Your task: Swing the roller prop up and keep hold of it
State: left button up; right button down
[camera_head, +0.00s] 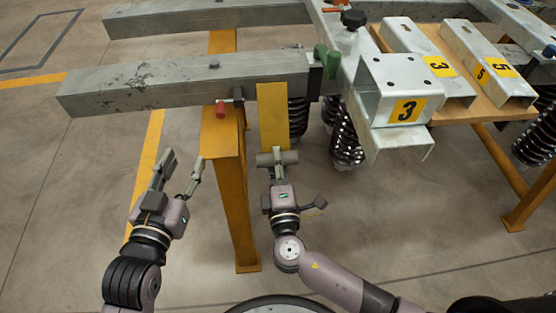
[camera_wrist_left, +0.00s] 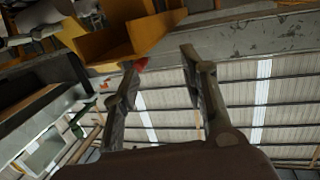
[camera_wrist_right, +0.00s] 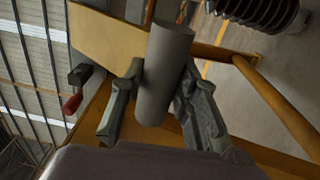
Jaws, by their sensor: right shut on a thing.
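The roller prop is a yellow plate (camera_head: 272,115) with a grey roller (camera_head: 277,158) across its near end. It stands beside the yellow post (camera_head: 228,190), below the grey beam (camera_head: 190,80). My right gripper (camera_head: 277,162) is shut on the grey roller. In the right wrist view the roller (camera_wrist_right: 164,75) sits between both fingers, with the yellow plate (camera_wrist_right: 105,35) behind it. My left gripper (camera_head: 180,170) is open and empty, left of the yellow post. In the left wrist view its two fingers (camera_wrist_left: 160,75) are spread apart with nothing between them.
A red-handled pin (camera_head: 221,109) sits at the top of the post, and a green handle (camera_head: 326,60) is on the frame. Dark coil springs (camera_head: 346,140) hang right of the prop. A bracket numbered 3 (camera_head: 392,72) is further right. The floor at left is clear.

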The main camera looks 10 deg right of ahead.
jog(key=shift+s+r+g+p, duration=0.3)
jog(key=shift+r+p, duration=0.2)
jog(key=shift+p, duration=0.7)
jog(key=shift+s+r+p, duration=0.15)
jog(key=shift+p, duration=0.35)
pick_arm(q)
jog(key=s+a+f+g+y+p, duration=0.1)
jog(key=s+a+f+g, duration=0.2)
jog(key=s+f+g, duration=0.3)
jog(key=s+a+f+g+y+p, duration=0.1)
jog(key=s+a+f+g+y, duration=0.1)
jog(key=s+f+g, duration=0.4)
jog(key=s+a, duration=0.1)
jog(key=s, duration=0.3)
jog(key=shift+s+a+f+n+g+y+p, duration=0.2)
jog(key=shift+s+f+n+g+y+p, duration=0.1)
pick_arm(e)
jog(key=shift+s+r+g, duration=0.3)
jog(key=shift+s+g, duration=0.05)
jog(key=shift+g, duration=0.15)
pick_arm(q)
jog(key=shift+f, duration=0.1)
